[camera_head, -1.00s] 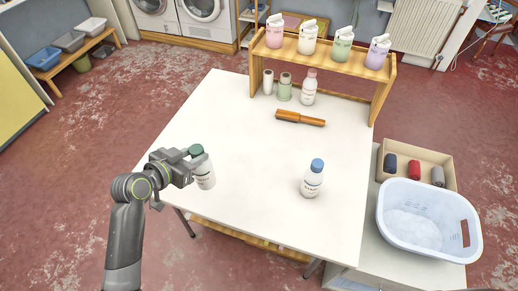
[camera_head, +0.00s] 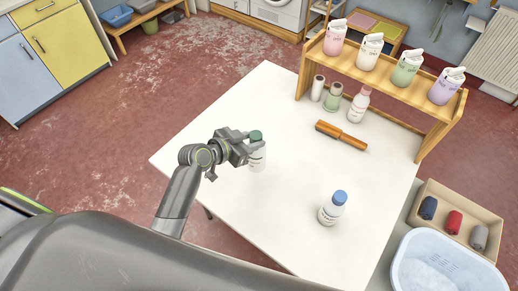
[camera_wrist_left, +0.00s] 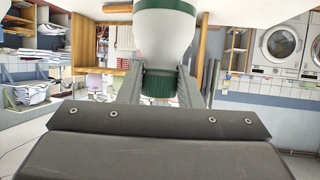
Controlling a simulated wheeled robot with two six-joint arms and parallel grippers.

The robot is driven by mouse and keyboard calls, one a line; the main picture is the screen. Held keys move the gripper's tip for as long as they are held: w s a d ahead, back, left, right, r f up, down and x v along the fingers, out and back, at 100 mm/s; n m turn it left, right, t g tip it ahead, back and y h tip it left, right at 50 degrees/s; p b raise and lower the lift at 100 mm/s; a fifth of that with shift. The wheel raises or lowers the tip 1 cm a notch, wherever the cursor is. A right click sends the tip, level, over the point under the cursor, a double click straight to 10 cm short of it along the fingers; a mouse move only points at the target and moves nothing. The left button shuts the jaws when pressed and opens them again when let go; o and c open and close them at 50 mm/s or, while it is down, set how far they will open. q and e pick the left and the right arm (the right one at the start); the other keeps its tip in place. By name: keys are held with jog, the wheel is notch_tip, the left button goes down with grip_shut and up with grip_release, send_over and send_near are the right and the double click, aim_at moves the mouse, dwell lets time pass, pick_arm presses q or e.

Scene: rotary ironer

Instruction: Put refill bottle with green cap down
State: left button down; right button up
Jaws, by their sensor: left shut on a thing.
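The refill bottle with the green cap (camera_head: 258,158) is white and stands about upright at the left part of the white table (camera_head: 230,205). My left gripper (camera_head: 257,143) is shut on it near its green cap. In the left wrist view the bottle (camera_wrist_left: 164,35) shows upside down between the two fingers (camera_wrist_left: 160,85), which close around its green neck and cap. I cannot tell whether its base touches the table. My right gripper is not in view.
A white bottle with a blue cap (camera_head: 332,208) stands near the front right. A washing tub (camera_head: 445,262) is at the right. The table's middle is clear.

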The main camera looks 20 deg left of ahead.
pick_arm(q)
jog(key=shift+f, duration=0.3)
notch_tip(320, 180, down, 4)
jog(key=shift+w+d+f, duration=0.15)
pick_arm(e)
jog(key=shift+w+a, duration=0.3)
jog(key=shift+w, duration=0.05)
pick_arm(q)
jog(key=shift+f, duration=0.2)
jog(key=c, duration=1)
grip_release()
jog(key=shift+r, duration=0.1)
jog(key=shift+c, duration=0.2)
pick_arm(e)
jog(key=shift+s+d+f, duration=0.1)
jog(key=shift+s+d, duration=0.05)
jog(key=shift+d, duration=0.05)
